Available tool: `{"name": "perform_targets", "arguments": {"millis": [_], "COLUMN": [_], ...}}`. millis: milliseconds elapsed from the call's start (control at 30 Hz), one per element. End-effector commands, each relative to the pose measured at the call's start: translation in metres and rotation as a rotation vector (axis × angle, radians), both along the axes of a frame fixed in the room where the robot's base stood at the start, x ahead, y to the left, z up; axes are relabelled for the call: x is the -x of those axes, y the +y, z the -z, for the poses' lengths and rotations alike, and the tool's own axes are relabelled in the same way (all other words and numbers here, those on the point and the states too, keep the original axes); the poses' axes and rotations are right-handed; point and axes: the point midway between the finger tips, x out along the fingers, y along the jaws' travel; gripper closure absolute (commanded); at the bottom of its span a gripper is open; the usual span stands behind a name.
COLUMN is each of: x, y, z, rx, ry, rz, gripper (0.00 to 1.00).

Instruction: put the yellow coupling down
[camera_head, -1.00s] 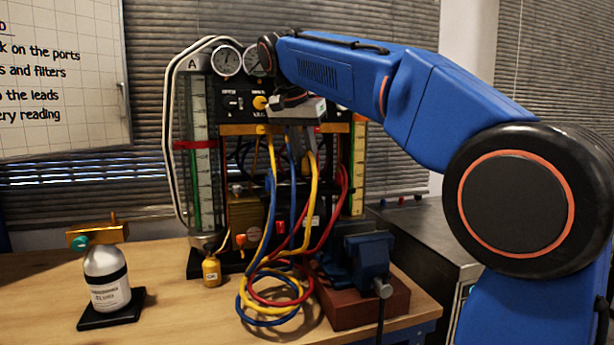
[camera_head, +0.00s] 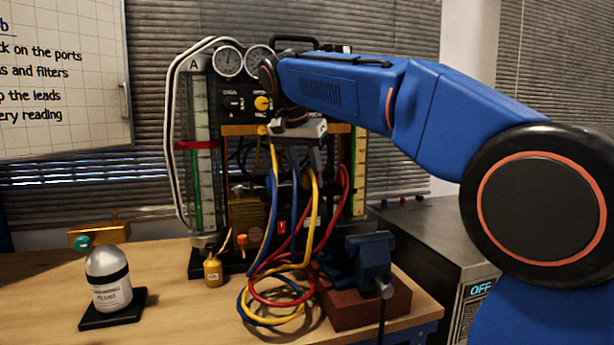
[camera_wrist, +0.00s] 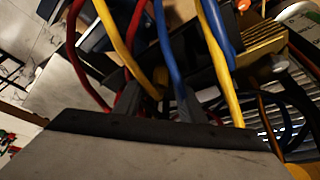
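My gripper (camera_head: 308,165) hangs in front of the gauge rig, fingers pointing down among the hoses. In the wrist view the two fingers (camera_wrist: 157,105) stand apart, with a yellow hose (camera_wrist: 115,35) running down between them. A yellow hose (camera_head: 313,200) also hangs below the gripper in the head view. I cannot make out the yellow coupling itself; the fingers and hoses hide that spot. I cannot tell whether the fingers press on anything. Blue hoses (camera_head: 268,225) and red hoses (camera_head: 344,185) hang close by.
The gauge rig (camera_head: 200,130) stands behind the hoses. Coiled hoses lie on the wooden bench (camera_head: 190,310). A blue vise (camera_head: 368,258) on a red-brown block stands right, a labelled bottle (camera_head: 110,285) left. Bench between the bottles is clear.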

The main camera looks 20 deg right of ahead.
Motion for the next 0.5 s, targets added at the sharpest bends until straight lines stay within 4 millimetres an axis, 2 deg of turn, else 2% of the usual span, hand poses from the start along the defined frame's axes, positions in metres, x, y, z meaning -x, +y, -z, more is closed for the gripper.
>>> {"name": "perform_targets", "arguments": {"millis": [267, 500], "x": [0.000, 0.009], "y": [0.000, 0.011], "z": [-0.004, -0.036], "rx": [0.000, 0.000], "ry": [0.000, -0.002], "rz": [0.000, -0.002], "gripper": [0.64, 0.64]}}
